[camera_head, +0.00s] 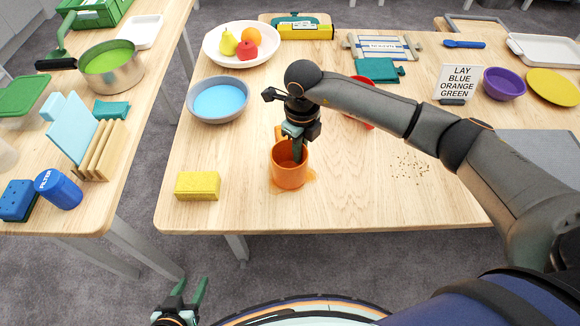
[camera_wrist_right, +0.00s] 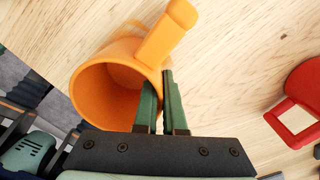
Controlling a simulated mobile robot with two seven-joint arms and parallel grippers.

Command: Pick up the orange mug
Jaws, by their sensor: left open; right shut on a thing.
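The orange mug (camera_head: 287,174) is near the front edge of the middle table, over an orange patch on the wood. My right gripper (camera_head: 298,152) comes down on it from above and is shut on its wall. In the right wrist view the mug (camera_wrist_right: 104,86) lies with its opening towards the camera and its handle at the top. The right gripper's fingers (camera_wrist_right: 163,100) pinch the rim there, one inside and one outside. I cannot tell if the mug is clear of the table. My left gripper (camera_head: 190,292) is open and empty, low in front of the table.
A yellow sponge (camera_head: 198,186) lies left of the mug, and a blue-filled bowl (camera_head: 219,98) stands behind it. A red object (camera_head: 362,80) is partly hidden by my right arm. The wood right of the mug is mostly clear, with scattered crumbs (camera_head: 410,166).

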